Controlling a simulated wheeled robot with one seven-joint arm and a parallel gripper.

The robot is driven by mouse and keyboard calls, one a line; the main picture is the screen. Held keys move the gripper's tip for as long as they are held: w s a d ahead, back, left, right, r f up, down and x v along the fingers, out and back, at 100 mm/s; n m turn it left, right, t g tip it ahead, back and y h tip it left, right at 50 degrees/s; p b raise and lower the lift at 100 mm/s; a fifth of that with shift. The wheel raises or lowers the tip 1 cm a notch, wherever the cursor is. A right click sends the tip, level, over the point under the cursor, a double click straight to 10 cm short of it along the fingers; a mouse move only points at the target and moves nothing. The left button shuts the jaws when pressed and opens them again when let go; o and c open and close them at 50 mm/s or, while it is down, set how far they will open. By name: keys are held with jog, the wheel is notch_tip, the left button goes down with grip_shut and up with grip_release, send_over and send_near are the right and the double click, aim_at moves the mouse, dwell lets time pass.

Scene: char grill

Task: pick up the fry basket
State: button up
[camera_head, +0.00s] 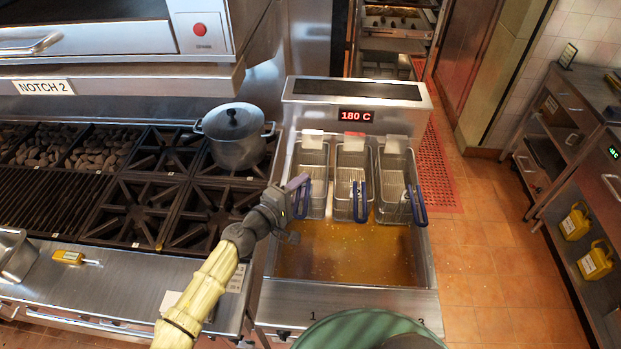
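Three wire fry baskets hang side by side at the back of the deep fryer (354,298): a left basket (315,163), a middle basket (352,165) and a right basket (394,170). Each has a blue handle pointing toward the front; the right basket's handle (416,205) leans outward. My gripper (294,192) is just left of the left basket, close to its blue handle (301,197). It overlaps that handle in the picture, and I cannot tell whether they touch or whether the fingers are open or shut.
Brown oil (345,255) fills the vat below the baskets. A lidded steel pot (235,135) stands on the burner grates (130,208) at left. A display (355,116) reads 180 C. Open tiled floor (490,260) lies right, before a steel counter (575,150).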

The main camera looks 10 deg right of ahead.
jog(key=shift+s+d, duration=0.1)
jog(key=shift+d, duration=0.1)
jog(key=shift+c, duration=0.3)
grip_shut()
jog(key=shift+r, duration=0.1)
dwell(1.0)
